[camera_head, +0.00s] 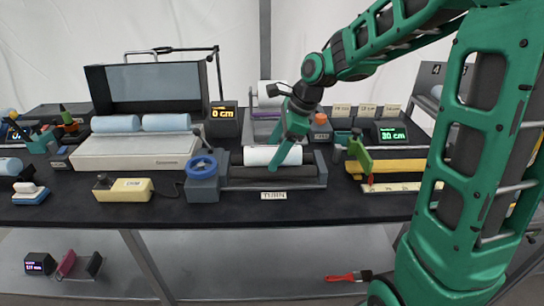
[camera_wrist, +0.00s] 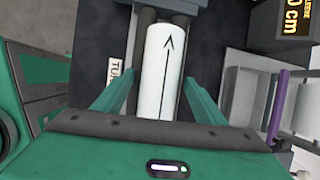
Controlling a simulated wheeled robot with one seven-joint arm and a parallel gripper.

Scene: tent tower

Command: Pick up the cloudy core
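A white cylinder (camera_head: 258,157) lies on the dark rollers of a bench fixture (camera_head: 203,188) with a blue handwheel and a "TURN" label. In the wrist view the white cylinder (camera_wrist: 160,75) has a black arrow along its length. My gripper (camera_head: 276,160) is over it, and in the wrist view my gripper's fingers (camera_wrist: 155,95) stand open on either side of the cylinder, with gaps showing. No label shows which cylinder is the cloudy core.
A yellow box (camera_head: 123,190) sits near the table's front left. A display reading "0 cm" (camera_head: 223,112) and one reading "30 cm" (camera_head: 392,134) stand behind. A green-handled tool and yellow bar (camera_head: 390,166) are right of the fixture. A red brush (camera_head: 348,276) lies below the table.

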